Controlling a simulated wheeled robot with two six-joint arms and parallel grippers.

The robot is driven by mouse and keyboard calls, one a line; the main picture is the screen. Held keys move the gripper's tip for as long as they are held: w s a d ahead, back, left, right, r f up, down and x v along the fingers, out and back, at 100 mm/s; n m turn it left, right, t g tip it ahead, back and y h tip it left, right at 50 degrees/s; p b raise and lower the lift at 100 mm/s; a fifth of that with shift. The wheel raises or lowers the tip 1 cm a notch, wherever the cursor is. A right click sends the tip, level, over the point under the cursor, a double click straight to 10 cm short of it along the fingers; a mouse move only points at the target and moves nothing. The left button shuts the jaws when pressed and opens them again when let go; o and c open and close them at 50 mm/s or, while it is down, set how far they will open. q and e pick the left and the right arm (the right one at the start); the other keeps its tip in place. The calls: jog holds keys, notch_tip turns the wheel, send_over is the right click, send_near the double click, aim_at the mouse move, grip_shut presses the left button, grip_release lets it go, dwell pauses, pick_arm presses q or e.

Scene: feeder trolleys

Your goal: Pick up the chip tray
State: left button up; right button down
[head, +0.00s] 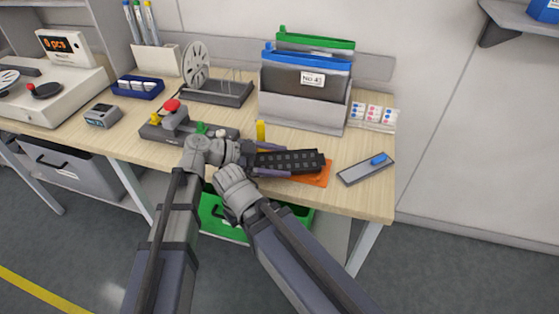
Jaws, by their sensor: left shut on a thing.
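The chip tray is a black tray (295,160) with rows of small pockets. It lies over an orange mat (318,178) near the front edge of the bench. My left gripper (268,160) is shut on the left end of the tray. I cannot tell whether the tray touches the mat or is slightly above it. My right gripper (229,212) is at the front edge of the bench, left of and below the tray. Its fingers are mostly hidden by its own wrist.
A grey device with a blue part (367,169) lies right of the mat. A yellow upright piece (261,131) stands behind the tray. A bag rack (300,108) stands farther back. A grey fixture (180,127) sits to the left. A green bin (298,213) is below the bench.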

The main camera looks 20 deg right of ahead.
notch_tip(320, 180, up, 9)
jog(key=p, duration=0.9)
jog(key=shift+r, duration=0.2)
